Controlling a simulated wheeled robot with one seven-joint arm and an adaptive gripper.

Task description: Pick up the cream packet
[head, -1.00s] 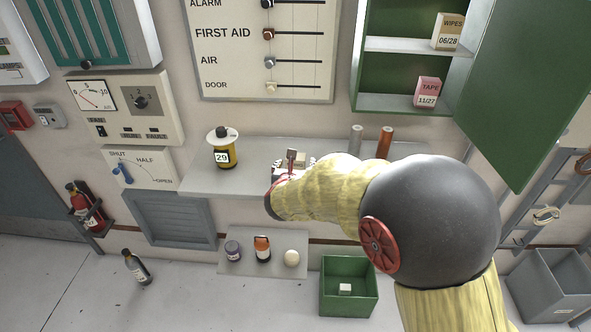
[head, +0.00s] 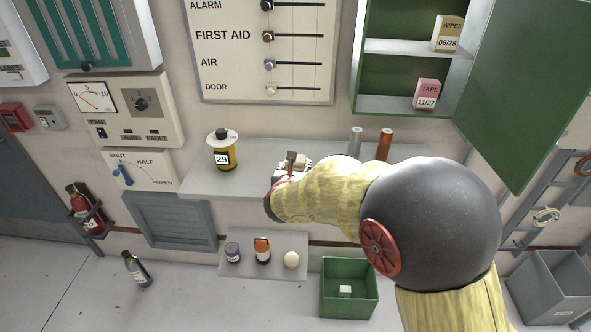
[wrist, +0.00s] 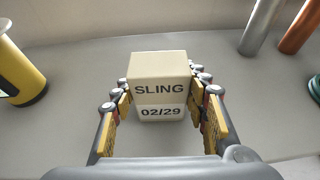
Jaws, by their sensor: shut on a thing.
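The cream packet (wrist: 159,92), a small box marked SLING 02/29, stands upright between my fingers in the middle of the wrist view. My gripper (wrist: 160,84) is shut on it, with the yellow-padded fingers along its left and right sides. In the head view my gripper (head: 292,168) is at the grey wall shelf, and my arm and fingers hide most of the packet there. I cannot tell whether the packet's base touches the shelf.
A yellow bottle marked 29 (head: 223,152) stands left on the shelf (head: 205,183). A grey cylinder (head: 355,142) and a copper one (head: 384,144) stand to the right. A green bin (head: 349,307) is below, and the open green cabinet door (head: 530,90) hangs at upper right.

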